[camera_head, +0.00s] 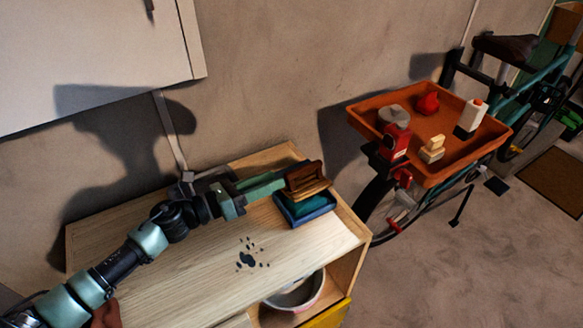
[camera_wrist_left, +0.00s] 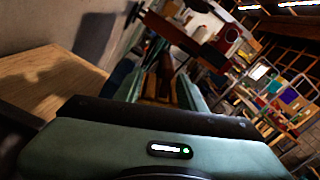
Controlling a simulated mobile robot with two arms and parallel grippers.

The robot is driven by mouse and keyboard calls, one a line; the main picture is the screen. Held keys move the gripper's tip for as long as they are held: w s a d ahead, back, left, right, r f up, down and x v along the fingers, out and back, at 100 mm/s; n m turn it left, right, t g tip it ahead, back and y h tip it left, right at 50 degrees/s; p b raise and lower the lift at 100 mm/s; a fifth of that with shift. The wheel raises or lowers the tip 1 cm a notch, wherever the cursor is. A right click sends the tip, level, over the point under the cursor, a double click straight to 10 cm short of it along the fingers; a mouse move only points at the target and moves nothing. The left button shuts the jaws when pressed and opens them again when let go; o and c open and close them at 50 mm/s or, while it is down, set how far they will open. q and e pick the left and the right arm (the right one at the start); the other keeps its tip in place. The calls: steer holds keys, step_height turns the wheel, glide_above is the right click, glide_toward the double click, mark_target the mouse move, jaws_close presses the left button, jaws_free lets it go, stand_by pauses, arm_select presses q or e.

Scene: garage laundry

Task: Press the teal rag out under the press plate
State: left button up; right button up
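The brown wooden press plate (camera_head: 308,188) with its raised handle is over the teal rag (camera_head: 304,207). The rag lies in a shallow blue tray (camera_head: 308,219) near the bench's right end; the plate looks to be resting on it or just above. My left gripper (camera_head: 285,184) reaches in from the left with its fingers at the handle. In the left wrist view the brown handle (camera_wrist_left: 160,88) sits between the two green fingers, which look closed on it. Much of the rag is hidden under the plate. My right gripper is out of view.
The wooden bench top (camera_head: 190,245) is mostly clear, with dark crumbs (camera_head: 248,257) in the middle. A white bowl (camera_head: 296,294) stands on the shelf below. An orange tray (camera_head: 455,170) with several items sits on a bicycle at right. A white cabinet (camera_head: 90,55) hangs at upper left.

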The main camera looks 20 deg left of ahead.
mark_target(299, 169)
arm_select(q)
steer(key=x, duration=0.2)
steer(key=p+x, duration=0.1)
steer(key=x, duration=0.2)
steer(key=r+p+x, duration=0.1)
steer(key=x, duration=0.2)
steer(key=shift+s+d+r, duration=0.1)
steer(key=shift+s+d, duration=0.25)
steer(key=shift+s, duration=0.1)
steer(key=shift+f+p+x, duration=0.2)
steer(key=shift+p+x, duration=0.1)
steer(key=shift+x, duration=0.7)
steer(key=shift+s+r, duration=0.15)
steer(key=shift+s, duration=0.1)
steer(key=shift+s+a, duration=0.1)
steer(key=shift+a, duration=0.1)
steer(key=shift+c, duration=0.7)
steer(key=shift+w, duration=0.2)
jaws_close()
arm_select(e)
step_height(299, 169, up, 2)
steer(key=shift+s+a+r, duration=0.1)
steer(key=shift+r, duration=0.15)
